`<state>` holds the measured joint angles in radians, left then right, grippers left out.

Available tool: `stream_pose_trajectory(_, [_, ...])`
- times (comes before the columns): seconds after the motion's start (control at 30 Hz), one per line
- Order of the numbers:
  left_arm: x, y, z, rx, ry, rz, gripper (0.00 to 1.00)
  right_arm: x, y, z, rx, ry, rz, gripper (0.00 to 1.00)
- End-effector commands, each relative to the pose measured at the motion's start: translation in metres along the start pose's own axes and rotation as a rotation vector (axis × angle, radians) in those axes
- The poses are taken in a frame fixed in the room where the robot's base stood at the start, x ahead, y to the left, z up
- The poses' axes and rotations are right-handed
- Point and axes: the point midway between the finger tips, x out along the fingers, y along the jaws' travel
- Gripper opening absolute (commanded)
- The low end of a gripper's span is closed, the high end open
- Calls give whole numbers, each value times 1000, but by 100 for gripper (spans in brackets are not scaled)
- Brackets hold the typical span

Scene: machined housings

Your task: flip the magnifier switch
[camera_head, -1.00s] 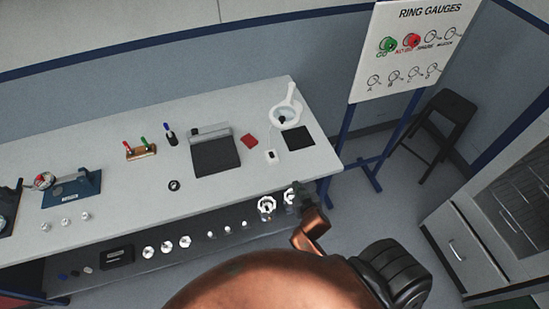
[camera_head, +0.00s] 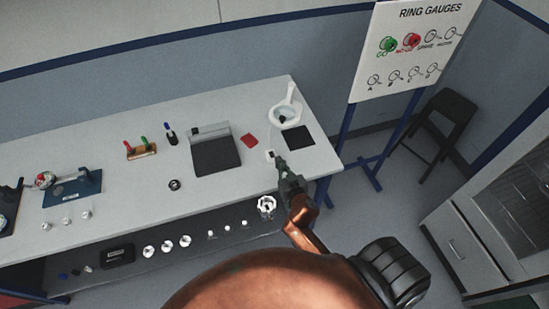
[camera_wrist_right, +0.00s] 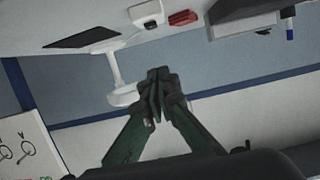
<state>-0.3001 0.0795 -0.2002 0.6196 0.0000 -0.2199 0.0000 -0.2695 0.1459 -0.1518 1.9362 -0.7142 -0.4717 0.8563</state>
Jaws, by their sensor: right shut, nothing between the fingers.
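The magnifier (camera_head: 285,112) is a white ring lens with a handle at the back right of the bench; in the right wrist view its white arm (camera_wrist_right: 114,66) shows upside down. A small white switch box (camera_head: 269,154) with a dark spot lies in front of it, beside the black mat; it also shows at the top of the wrist view (camera_wrist_right: 147,13). My right gripper (camera_head: 279,157) is shut and empty, its tips close to the box's right side in the head view. I cannot tell whether they touch. My left gripper is not in view.
A grey surface plate (camera_head: 215,158) and a rack of coloured handles (camera_head: 141,150) are further left. The ring gauge board (camera_head: 415,50) stands right of the bench.

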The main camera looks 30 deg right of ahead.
Motion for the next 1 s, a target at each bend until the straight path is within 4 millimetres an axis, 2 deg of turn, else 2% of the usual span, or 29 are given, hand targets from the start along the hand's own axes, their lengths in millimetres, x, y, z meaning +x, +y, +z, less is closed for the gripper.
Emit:
stream_pose_trajectory(0.1, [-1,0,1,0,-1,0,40,27,0,-2,-4,3,-1,0])
stream_pose_trajectory(0.33, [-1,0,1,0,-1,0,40,73,1,-1,-3,0,1,0])
stream_pose_trajectory(0.4, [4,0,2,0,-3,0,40,73,1,17,-1,-5,2,0])
stream_pose_trajectory(0.57, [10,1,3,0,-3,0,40,77,1,34,0,-2,2,0])
stream_pose_trajectory(1.0, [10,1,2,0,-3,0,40,78,0,39,0,0,1,0])
